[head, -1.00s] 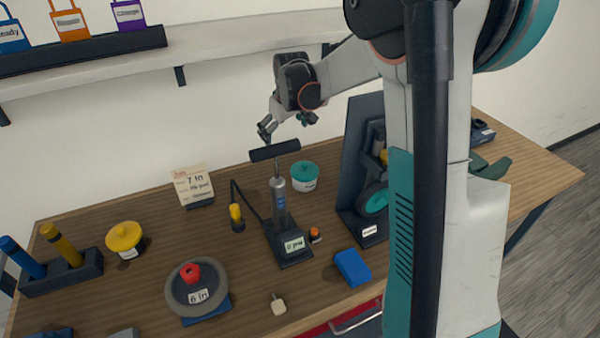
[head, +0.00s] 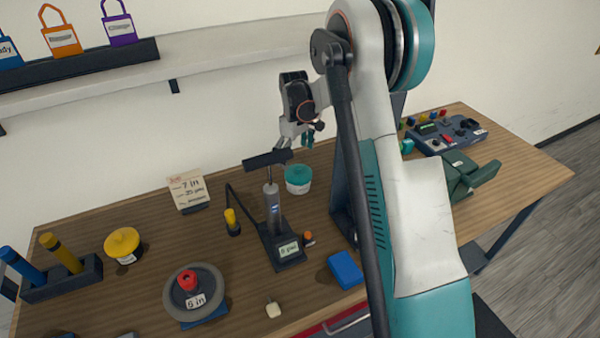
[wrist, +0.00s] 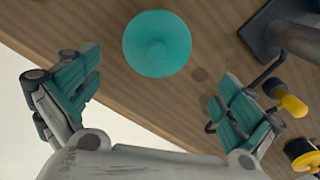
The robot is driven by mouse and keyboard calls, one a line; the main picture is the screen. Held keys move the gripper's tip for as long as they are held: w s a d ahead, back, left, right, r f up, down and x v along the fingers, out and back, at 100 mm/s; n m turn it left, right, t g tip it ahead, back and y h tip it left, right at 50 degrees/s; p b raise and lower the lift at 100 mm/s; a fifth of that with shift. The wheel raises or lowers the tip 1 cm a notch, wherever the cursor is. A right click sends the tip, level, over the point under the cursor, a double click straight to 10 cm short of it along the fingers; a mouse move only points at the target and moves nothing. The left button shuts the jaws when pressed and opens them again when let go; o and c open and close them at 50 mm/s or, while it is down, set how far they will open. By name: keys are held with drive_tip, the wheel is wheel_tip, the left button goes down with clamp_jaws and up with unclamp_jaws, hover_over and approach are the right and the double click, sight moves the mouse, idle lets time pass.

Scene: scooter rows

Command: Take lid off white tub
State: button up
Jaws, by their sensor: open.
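The white tub (head: 298,189) stands upright on the wooden table, behind and right of the pump, with its teal lid (head: 297,173) on top. In the wrist view the round teal lid (wrist: 157,44) with a small central knob shows from above and hides the tub's body. My gripper (head: 307,137) is above and slightly behind the tub in the head view. In the wrist view my gripper (wrist: 155,100) is open and empty, its teal-padded fingers wide apart. The lid lies beyond the fingertips, between their lines, and nothing touches it.
The black-handled pump (head: 272,205) stands close left of the tub; its base (wrist: 262,35) shows in the wrist view. A dark upright board (head: 343,190) is close to the right. A yellow-lidded tub (head: 123,244), a card (head: 188,189) and a blue block (head: 345,269) stand apart.

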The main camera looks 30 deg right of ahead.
sight(298, 167)
drive_tip(key=shift+d+f+b, duration=0.2)
drive_tip(key=shift+f+b, duration=0.05)
drive_tip(key=shift+f, duration=1.15)
drive_tip(key=shift+d+f+b, duration=0.2)
drive_tip(key=shift+f+b, duration=0.05)
drive_tip(key=shift+f, duration=1.1)
drive_tip(key=shift+s, duration=0.15)
drive_tip(key=c, duration=2.3)
